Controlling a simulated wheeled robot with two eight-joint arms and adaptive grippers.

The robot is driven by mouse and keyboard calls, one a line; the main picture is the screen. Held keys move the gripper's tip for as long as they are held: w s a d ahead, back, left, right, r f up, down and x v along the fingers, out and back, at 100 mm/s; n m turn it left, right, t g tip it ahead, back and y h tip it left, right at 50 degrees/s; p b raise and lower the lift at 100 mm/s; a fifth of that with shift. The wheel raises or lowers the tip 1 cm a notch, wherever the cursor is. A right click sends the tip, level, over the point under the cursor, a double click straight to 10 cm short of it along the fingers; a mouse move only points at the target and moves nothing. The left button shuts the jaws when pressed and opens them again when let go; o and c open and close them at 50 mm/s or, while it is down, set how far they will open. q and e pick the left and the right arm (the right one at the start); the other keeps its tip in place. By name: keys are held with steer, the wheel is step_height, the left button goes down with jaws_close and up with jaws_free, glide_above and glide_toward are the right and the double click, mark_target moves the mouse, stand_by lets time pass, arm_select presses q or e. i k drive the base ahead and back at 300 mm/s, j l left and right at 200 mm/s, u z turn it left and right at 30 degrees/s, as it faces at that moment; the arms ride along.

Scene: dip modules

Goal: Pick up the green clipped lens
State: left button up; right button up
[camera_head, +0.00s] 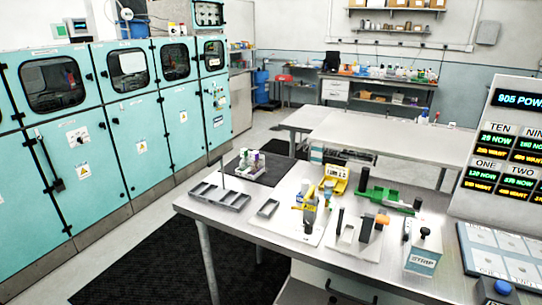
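A small white rack (250,171) stands on a black mat on the steel table and holds a few small upright pieces. One of them looks greenish, but it is too small to tell whether it is the green clipped lens. A larger green fixture (390,199) lies farther right on the table, beside dark posts. Neither of my grippers is in view, so nothing in the picture is held by them.
The steel table (262,225) also bears a grey divided tray (220,196), a small grey tray (268,208), a yellow device (336,179) and a white STRIP box (424,247). A display panel (510,150) stands at right. Bare tabletop shows near the front left edge.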

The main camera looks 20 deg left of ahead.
mark_target(244, 164)
steer(key=i+j+u, duration=0.15)
steer(key=j+u, duration=0.25)
steer(key=i+j+u, duration=0.2)
steer(key=j+u, duration=0.25)
steer(key=i+j+u, duration=0.2)
steer(key=u, duration=0.2)
steer(key=i+j+u, duration=0.25)
steer(key=u, duration=0.15)
steer(key=i+j+u, duration=0.4)
steer(key=i+u, duration=0.4)
steer(key=i+j+u, duration=0.15)
steer(key=i+u, duration=0.25)
steer(key=i+z, duration=0.3)
steer(key=i, duration=0.15)
steer(key=i+j+z, duration=0.15)
steer(key=i+z, duration=0.3)
steer(key=z, duration=0.3)
steer(key=i+z, duration=0.2)
steer(key=z, duration=0.2)
steer(key=i+z, duration=0.15)
steer(key=z, duration=0.3)
steer(key=i+j+z, duration=0.15)
steer(key=z, duration=0.3)
steer(key=i+j+z, duration=0.1)
steer(key=z, duration=0.3)
steer(key=j, duration=0.1)
